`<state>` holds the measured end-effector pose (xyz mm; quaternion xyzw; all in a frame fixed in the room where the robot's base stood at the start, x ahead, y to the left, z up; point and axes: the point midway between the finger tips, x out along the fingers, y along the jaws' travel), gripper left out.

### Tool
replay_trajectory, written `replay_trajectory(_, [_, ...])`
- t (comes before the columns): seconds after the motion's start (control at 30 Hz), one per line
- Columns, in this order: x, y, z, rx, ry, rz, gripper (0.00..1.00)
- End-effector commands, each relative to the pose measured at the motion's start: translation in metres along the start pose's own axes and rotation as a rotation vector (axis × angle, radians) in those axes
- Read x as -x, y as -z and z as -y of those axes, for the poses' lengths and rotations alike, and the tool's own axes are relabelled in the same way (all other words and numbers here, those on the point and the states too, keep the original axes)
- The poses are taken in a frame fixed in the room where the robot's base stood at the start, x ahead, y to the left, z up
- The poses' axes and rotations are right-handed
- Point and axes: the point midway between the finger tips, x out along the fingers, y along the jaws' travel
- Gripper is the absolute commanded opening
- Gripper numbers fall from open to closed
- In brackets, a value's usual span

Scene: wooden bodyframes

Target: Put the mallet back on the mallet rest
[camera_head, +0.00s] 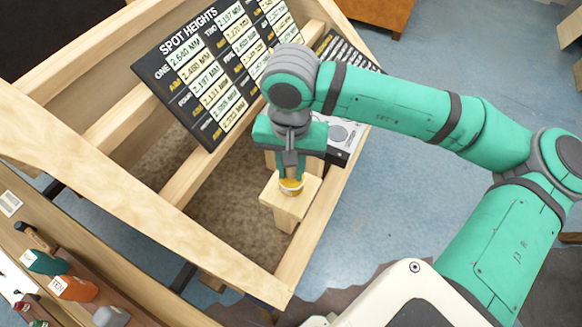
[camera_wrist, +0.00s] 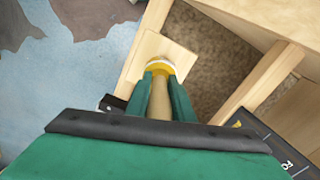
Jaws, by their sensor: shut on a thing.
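My gripper (camera_head: 290,176) points down and is shut on the mallet (camera_head: 291,187). In the wrist view, the mallet's pale wooden handle (camera_wrist: 160,103) lies between the two green fingers. Its yellow end with a whitish rim (camera_wrist: 158,67) shows past the fingertips. Directly below is a small square wooden block (camera_head: 282,203) on the frame's right rail, likely the mallet rest. Its top also shows in the wrist view (camera_wrist: 155,46). The yellow end looks at or just above the block's top; I cannot tell whether they touch. The fingers hide much of the mallet.
A wooden frame (camera_head: 180,226) surrounds a brown recessed floor. A black "SPOT HEIGHTS" board (camera_head: 215,70) leans close behind my gripper. A grey-white device (camera_head: 342,137) stands beside the block. Coloured tools, including an orange one (camera_head: 75,288), sit on a bench at lower left.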

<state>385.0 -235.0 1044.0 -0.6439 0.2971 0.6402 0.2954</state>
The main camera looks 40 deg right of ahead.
Motion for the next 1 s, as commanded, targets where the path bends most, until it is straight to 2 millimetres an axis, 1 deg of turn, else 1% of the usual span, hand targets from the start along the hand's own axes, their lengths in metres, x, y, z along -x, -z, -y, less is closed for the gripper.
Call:
replay_trajectory(0.4, [-0.006,0.0,0.0,0.0,0.0,-0.001,0.0])
replay_trajectory(0.43, [-0.005,0.0,0.0,0.0,0.0,-0.001,0.28])
replay_trajectory(0.47, [-0.005,0.0,0.0,0.0,0.0,-0.001,0.35])
replay_trajectory(0.5, [-0.005,0.0,0.0,0.001,0.0,-0.001,0.39])
replay_trajectory(0.77, [-0.004,0.0,0.0,0.001,0.0,-0.001,0.39])
replay_trajectory(0.87, [0.004,0.001,0.0,0.0,0.0,-0.003,0.39])
replay_trajectory(1.0, [0.026,0.001,0.0,0.001,0.0,-0.004,0.39])
